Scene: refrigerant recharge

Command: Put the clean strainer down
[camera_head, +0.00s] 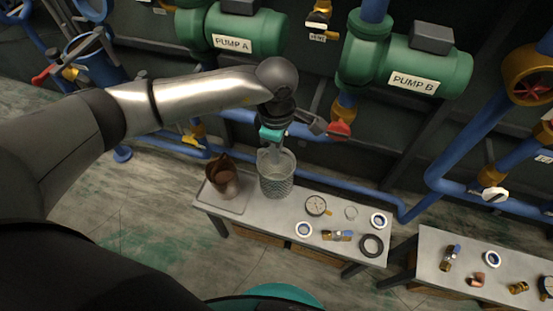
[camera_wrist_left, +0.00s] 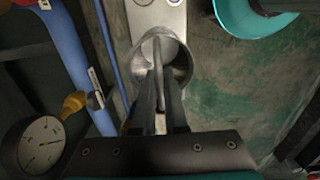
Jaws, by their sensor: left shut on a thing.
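The clean strainer (camera_head: 276,180), a grey mesh basket with a tall loop handle, hangs upright from my left gripper (camera_head: 279,146). The gripper is shut on the handle. In the left wrist view, the fingers (camera_wrist_left: 160,105) close on the handle above the round basket (camera_wrist_left: 178,62). The basket overlaps the left part of the grey bench (camera_head: 333,206) in the head view. I cannot tell whether its bottom touches the bench. A brown, dirty-looking strainer (camera_head: 222,182) stands to its left on a shallow tray (camera_head: 236,207). My right gripper is not in view.
Right of the strainer, the bench holds a gauge (camera_head: 316,205), several rings and a brass valve (camera_head: 337,235). A second bench (camera_head: 431,266) with small fittings stands at the right. Blue pipes, a red-handled valve (camera_head: 340,130) and green pumps (camera_head: 247,32) line the wall behind.

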